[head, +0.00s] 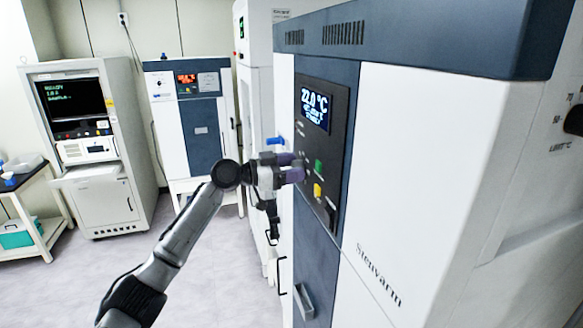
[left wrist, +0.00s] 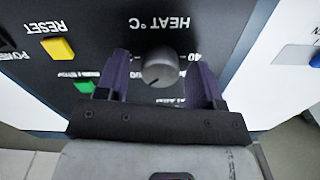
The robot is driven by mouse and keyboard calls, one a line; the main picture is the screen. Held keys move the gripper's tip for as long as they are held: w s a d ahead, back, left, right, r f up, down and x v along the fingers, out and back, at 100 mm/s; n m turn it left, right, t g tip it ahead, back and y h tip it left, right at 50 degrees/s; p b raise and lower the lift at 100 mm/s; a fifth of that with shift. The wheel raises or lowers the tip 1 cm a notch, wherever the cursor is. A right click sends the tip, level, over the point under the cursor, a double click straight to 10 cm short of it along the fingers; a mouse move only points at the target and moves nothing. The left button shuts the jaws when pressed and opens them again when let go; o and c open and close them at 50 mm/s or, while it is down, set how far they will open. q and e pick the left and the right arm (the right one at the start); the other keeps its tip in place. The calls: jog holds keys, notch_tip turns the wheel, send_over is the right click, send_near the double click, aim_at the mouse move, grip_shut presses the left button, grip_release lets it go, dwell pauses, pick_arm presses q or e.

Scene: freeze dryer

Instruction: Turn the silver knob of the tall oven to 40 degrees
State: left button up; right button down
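The tall oven (head: 408,150) stands at the right of the head view, its dark control panel (head: 340,100) reading about 22.0 °C. The silver knob (left wrist: 159,68) shows in the left wrist view, upside down, under the "HEAT °C" label; its dark pointer mark faces down-left in that picture. My left gripper (left wrist: 161,64) is open, with a purple finger on either side of the knob and visible gaps between. In the head view my left gripper (head: 290,170) is at the panel and hides the knob. My right gripper is not in view.
Close to the gripper are a green button (left wrist: 86,87) and a yellow RESET button (left wrist: 58,48). A black LIMIT °C knob (head: 574,121) is on the oven's right side. A console (head: 100,190) and a smaller oven (head: 190,120) stand behind; the floor between is clear.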

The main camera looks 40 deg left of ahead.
pick_arm(q)
jog(key=c, duration=0.8)
jog(key=shift+c, duration=0.2)
